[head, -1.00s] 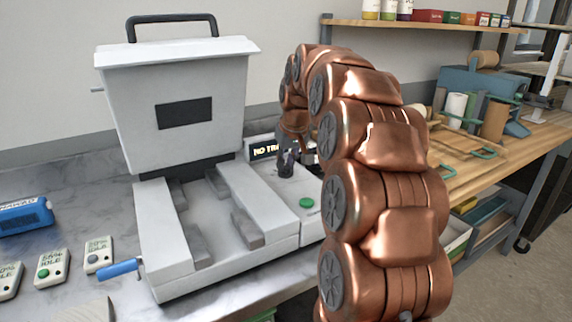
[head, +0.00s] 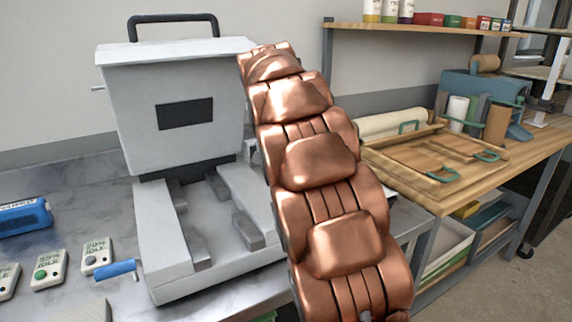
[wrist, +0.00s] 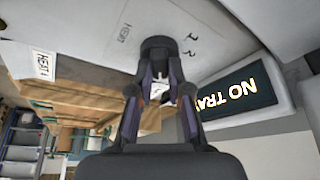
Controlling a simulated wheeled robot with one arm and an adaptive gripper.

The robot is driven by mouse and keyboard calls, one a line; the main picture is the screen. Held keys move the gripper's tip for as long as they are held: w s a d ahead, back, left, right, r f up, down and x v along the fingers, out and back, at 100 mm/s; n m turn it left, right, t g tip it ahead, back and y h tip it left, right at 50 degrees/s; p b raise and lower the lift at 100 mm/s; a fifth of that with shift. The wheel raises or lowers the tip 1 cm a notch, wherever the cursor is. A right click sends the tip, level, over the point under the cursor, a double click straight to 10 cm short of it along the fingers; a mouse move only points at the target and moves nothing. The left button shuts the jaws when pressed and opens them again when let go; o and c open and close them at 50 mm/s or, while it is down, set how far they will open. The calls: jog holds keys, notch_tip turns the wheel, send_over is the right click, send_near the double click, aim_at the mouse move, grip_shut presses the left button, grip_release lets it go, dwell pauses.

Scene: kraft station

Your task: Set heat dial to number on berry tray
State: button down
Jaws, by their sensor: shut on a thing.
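In the wrist view, the fingers of my gripper (wrist: 160,70) are closed around a dark round dial (wrist: 158,44). The dial sits on a pale panel with small marks beside it, too small to read surely. A dark display (wrist: 237,93) next to it shows "NO TRA", with the rest cut off. In the head view, my arm hides the gripper, dial and display. The white machine (head: 178,110) with a black top handle stands on the marble counter. I cannot make out a berry tray or a number on one.
Several small boxes with "IDLE" screens, one with a green button (head: 47,267), and a blue device (head: 24,217) lie at the left. A wooden bench (head: 470,182) with boards stands at the right.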

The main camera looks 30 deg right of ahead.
jog(key=shift+m, duration=0.6)
jog(key=c, duration=1.1)
grip_release()
jog(key=v, duration=1.2)
jog(key=shift+w+a, duration=0.15)
jog(key=shift+w, duration=0.05)
